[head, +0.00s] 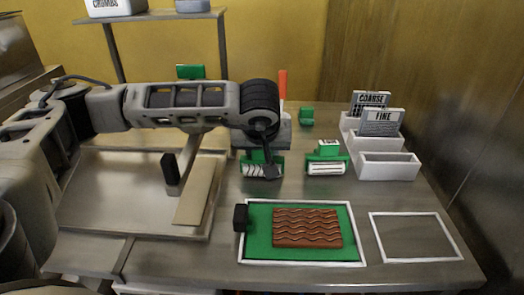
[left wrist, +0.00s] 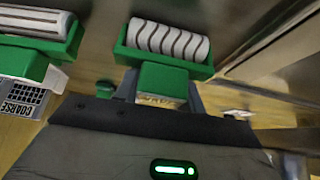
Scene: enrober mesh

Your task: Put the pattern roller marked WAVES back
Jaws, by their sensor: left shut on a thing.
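The wave roller (head: 252,171) is a white cylinder with dark wavy stripes in a green holder. It also shows in the left wrist view (left wrist: 167,40), with a green handle block and a label partly hidden below it. My left gripper (head: 266,168) is shut on this handle, with the roller beneath it near the middle of the table. I cannot tell whether the roller touches the tabletop. My right gripper is not in view.
A straight-lined roller (head: 326,168) stands just right. White bins (head: 389,166) with COARSE and FINE cards are at the back right. In front lie a green mat (head: 258,216) with a wavy-patterned brown slab (head: 306,228) and an empty white outline (head: 417,238). A metal tray (head: 85,215) is left.

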